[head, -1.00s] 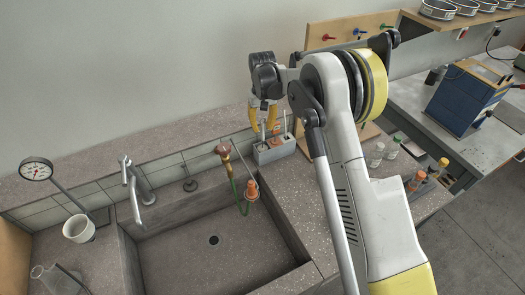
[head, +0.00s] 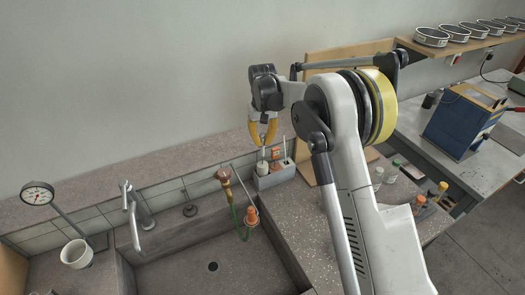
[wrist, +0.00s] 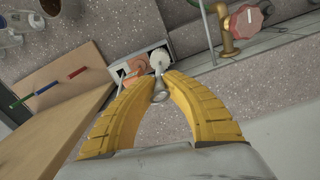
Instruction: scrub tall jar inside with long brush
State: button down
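My gripper (head: 263,145) is above the grey holder (head: 275,180) behind the sink's right corner. Its yellow fingers come together on the thin handle of a white-headed brush (wrist: 160,61). The handle's grey end (wrist: 158,95) shows between the fingertips in the wrist view. The brush hangs upright, its white head (head: 263,168) at the holder; I cannot tell whether it is clear of it. An orange item (head: 275,154) and another thin rod stand in the holder. I cannot make out the tall jar for certain.
The sink (head: 190,270) has a grey tap (head: 132,205) at the left and a brass tap (head: 224,176) with a green hose near the holder. A wooden board (wrist: 60,95) rises beside the gripper.

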notch_tip(320, 180, up, 6)
jog(key=shift+f+p, duration=0.2)
jog(key=shift+p, duration=0.3)
notch_tip(320, 180, up, 8)
jog(key=p, duration=0.4)
jog(key=shift+r+p, duration=0.15)
jog(key=shift+p, duration=0.15)
